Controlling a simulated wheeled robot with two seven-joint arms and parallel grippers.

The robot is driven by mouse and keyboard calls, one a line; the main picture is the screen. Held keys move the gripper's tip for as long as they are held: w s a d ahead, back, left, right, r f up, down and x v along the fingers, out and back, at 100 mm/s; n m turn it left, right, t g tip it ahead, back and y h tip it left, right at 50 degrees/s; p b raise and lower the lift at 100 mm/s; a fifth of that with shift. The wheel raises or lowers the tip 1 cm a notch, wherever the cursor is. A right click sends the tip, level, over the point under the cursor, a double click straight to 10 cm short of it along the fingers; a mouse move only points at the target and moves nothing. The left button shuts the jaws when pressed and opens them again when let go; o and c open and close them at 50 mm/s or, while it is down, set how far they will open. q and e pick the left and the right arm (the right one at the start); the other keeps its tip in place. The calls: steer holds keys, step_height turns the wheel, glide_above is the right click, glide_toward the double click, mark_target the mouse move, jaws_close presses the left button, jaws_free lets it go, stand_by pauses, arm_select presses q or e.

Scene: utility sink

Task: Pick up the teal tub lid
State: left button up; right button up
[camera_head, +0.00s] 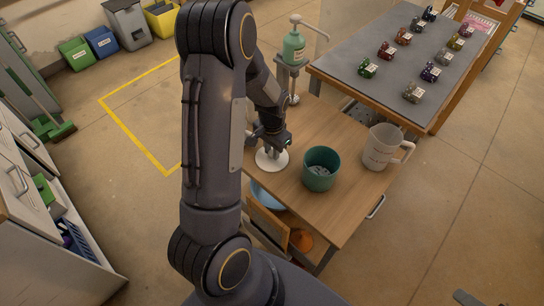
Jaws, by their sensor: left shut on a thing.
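The teal tub (320,172) stands open on the wooden worktop, with small pale pieces inside. A white round lid (264,162) is just left of it at the worktop's left edge. My left gripper (272,146) is over the lid, pointing down, and shut on its upper middle part. The fingertips and the grasped part are small and partly hidden. I cannot tell whether the lid touches the worktop.
A white jug (381,148) stands right of the tub. A green pump bottle (293,48) is behind. A grey-topped table (385,45) with several small coloured items adjoins the back right. Bins line the far left wall. Floor to the right is mostly clear.

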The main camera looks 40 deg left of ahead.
arm_select(q)
jaws_close()
steer(key=shift+r, duration=0.1)
